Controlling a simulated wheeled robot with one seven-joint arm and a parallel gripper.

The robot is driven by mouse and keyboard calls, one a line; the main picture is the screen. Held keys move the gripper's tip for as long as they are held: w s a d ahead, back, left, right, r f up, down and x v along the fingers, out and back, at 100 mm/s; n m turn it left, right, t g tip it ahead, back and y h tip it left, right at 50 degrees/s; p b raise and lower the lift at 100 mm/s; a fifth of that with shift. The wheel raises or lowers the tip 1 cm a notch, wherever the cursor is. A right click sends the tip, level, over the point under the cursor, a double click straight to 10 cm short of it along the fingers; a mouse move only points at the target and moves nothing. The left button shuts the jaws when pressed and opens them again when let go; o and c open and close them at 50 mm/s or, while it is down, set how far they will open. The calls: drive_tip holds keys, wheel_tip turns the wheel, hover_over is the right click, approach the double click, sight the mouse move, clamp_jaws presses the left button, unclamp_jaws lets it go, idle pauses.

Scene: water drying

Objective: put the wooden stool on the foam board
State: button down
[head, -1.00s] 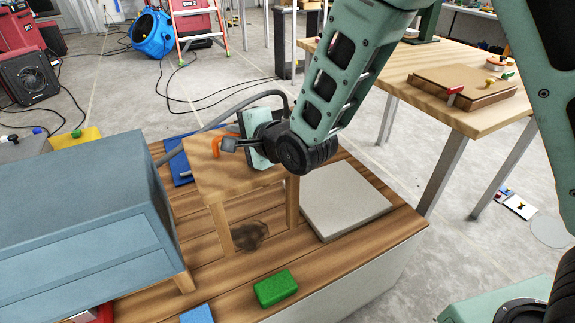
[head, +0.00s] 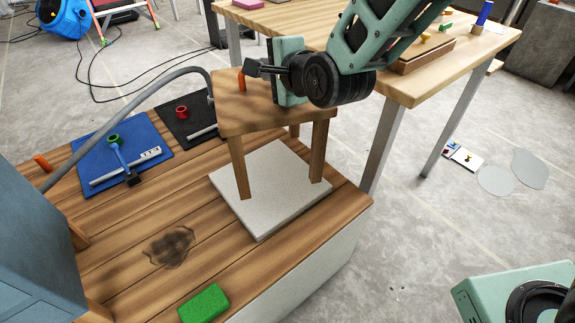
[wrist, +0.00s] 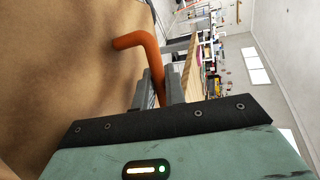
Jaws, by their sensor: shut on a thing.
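The wooden stool (head: 270,113) is upright above the pale foam board (head: 262,222) in the head view. An orange bent handle (head: 241,80) stands on the stool's seat. My gripper (head: 250,71) is shut on this handle. In the wrist view, the handle (wrist: 139,40) runs between the fingers of my gripper (wrist: 160,88), beside the brown seat (wrist: 60,70).
The board lies on a plank platform (head: 120,265) near its right edge. A green block (head: 203,302), a dark stain (head: 170,247) and a blue mat (head: 95,180) with tools are to the left. A wooden workbench (head: 410,85) stands close behind on the right.

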drive_tip(key=shift+w+d+r, duration=0.1)
drive_tip(key=shift+d+r, duration=0.05)
drive_tip(key=shift+r, duration=0.05)
drive_tip(key=shift+f, duration=0.15)
wheel_tip(320, 180, down, 10)
drive_tip(key=b, duration=0.2)
idle(0.4)
drive_tip(key=c, duration=1.9)
unclamp_jaws()
drive_tip(key=shift+f+b, duration=0.2)
drive_tip(key=shift+b, duration=0.15)
drive_tip(key=o, duration=0.4)
drive_tip(key=shift+o, duration=0.2)
drive_tip(key=shift+r, duration=0.2)
